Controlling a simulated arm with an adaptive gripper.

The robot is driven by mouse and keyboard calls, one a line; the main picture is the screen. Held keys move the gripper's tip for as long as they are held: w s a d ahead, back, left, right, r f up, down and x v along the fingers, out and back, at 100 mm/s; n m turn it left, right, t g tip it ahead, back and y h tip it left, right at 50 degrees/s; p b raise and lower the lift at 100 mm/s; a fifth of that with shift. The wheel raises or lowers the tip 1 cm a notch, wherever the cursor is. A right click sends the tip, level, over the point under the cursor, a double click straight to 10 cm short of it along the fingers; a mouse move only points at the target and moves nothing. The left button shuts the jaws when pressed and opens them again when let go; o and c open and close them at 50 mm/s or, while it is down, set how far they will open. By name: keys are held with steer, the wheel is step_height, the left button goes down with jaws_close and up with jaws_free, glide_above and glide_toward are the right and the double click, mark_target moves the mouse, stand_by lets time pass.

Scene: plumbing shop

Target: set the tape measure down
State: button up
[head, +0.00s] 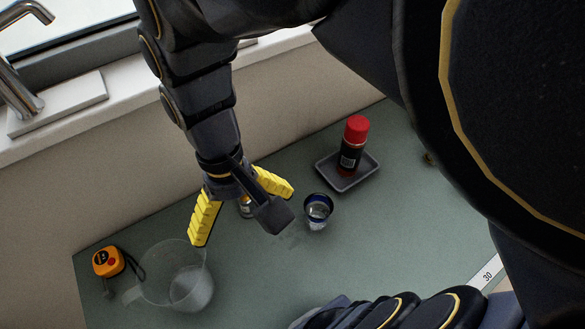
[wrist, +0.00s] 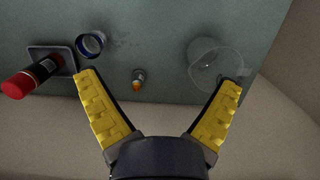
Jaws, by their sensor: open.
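The orange and black tape measure (head: 108,262) rests on the green work surface (head: 262,275) near its left end, beside the clear jug. A dark strap or cord lies next to it on the jug side. My gripper (head: 245,214) has its yellow fingers spread wide, with nothing held in them. It is to the right of the tape measure and apart from it. In the wrist view my gripper (wrist: 160,80) is also open, and the tape measure does not show there.
The clear jug (head: 172,285) stands between tape measure and gripper. A small item with an orange end (wrist: 138,80) lies ahead of the fingers. A blue-rimmed glass (head: 318,209) and a red-capped can (head: 352,147) on a grey tray (head: 366,172) stand right. A wall runs behind.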

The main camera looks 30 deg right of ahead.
steer(key=s+d, duration=0.2)
steer(key=s, duration=0.5)
steer(key=shift+d+r+t, duration=0.3)
steer(key=shift+d+r, duration=0.05)
steer(key=shift+r, duration=0.1)
steer(key=shift+s, duration=0.1)
stand_by(0.4)
